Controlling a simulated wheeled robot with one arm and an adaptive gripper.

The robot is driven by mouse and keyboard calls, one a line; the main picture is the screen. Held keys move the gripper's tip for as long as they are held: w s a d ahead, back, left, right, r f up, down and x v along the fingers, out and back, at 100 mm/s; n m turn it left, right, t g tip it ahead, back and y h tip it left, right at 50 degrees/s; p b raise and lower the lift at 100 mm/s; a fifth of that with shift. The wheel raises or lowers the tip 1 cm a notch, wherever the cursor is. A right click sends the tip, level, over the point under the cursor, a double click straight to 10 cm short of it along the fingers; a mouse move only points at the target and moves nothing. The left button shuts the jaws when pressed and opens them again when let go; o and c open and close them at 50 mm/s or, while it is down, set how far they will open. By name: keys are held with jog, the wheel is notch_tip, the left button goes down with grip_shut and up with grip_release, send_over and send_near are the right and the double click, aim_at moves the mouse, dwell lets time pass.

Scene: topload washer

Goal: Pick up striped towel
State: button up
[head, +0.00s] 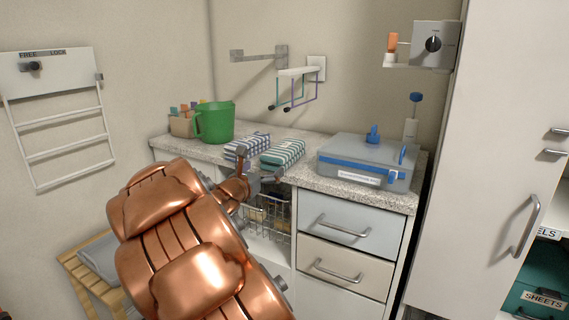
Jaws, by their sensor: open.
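Two folded striped towels lie side by side on the speckled counter (308,175). The left one is a blue and white striped towel (246,148). The right one is a green and white striped towel (283,153). My gripper (262,172) is open at the counter's front edge, just in front of the two towels. The fingers show small and partly behind my copper-coloured arm. I cannot tell whether a finger touches a towel. The gap between the fingers looks empty.
A green mug (214,122) and a small holder (181,126) stand left of the towels. A grey case (366,160) with blue latches stands to the right. A wall rack (297,73) hangs above. A wire basket (266,215) and drawers (337,222) are below the counter.

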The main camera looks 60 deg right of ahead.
aim_at(275, 157)
jog(key=shift+w+d+f, duration=0.1)
jog(key=shift+d, duration=0.8)
jog(key=shift+w+d+r+b, duration=0.1)
jog(key=shift+w+d+r, duration=0.1)
jog(key=shift+d, duration=0.75)
jog(key=shift+w+d+r+b, duration=0.1)
jog(key=shift+w+d+b, duration=0.05)
jog(key=shift+d, duration=0.8)
jog(key=shift+w+d+r+b, duration=0.1)
jog(key=shift+w+d+r, duration=0.1)
jog(key=shift+d, duration=0.75)
jog(key=c, duration=1.1)
